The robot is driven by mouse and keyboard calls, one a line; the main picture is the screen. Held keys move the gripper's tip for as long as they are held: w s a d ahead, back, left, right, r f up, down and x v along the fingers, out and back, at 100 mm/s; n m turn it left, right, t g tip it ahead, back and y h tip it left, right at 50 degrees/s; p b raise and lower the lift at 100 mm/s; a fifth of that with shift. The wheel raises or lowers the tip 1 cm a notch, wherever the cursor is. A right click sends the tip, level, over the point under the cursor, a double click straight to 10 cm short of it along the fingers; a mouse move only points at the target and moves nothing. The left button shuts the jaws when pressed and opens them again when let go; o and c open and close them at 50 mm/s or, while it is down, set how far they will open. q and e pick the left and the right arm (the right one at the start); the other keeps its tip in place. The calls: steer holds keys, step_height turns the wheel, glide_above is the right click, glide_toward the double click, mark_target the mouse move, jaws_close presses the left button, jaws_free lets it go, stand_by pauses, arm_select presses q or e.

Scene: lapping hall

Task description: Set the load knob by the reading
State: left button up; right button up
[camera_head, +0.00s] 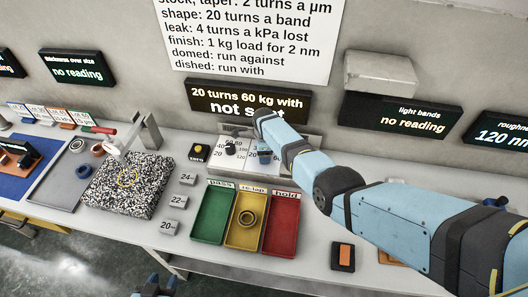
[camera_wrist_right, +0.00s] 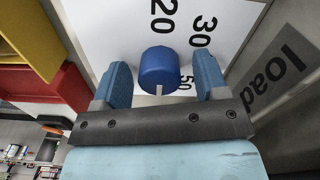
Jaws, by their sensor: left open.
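The load knob (camera_wrist_right: 159,68) is a blue cylinder with a white pointer line. It stands on a white dial (camera_wrist_right: 120,25) with 20, 30 and 50 readable, beside a grey "load" label (camera_wrist_right: 272,82). The pointer faces the bottom of the right wrist view. My right gripper (camera_wrist_right: 161,82) is open, one finger on each side of the knob with gaps showing. In the head view its arm hides part of the dial. The reading display (camera_head: 248,102) says "20 turns 60 kg with", then "not set", partly covered. My left gripper (camera_head: 155,287) is open at the bottom edge, away from the panel.
Another dial with a dark knob (camera_head: 231,148) is just left. Green (camera_head: 212,212), yellow (camera_head: 246,205) and red (camera_head: 282,222) trays lie in front; the yellow one holds a ring. A speckled plate (camera_head: 128,185), marked blocks and a yellow button (camera_head: 198,149) are farther left.

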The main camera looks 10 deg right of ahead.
steer(key=shift+r, duration=0.1)
steer(key=shift+r, duration=0.3)
step_height(320, 180, up, 13)
steer(key=shift+p, duration=0.35)
steer(key=shift+s+f, duration=0.1)
steer(key=shift+s, duration=0.05)
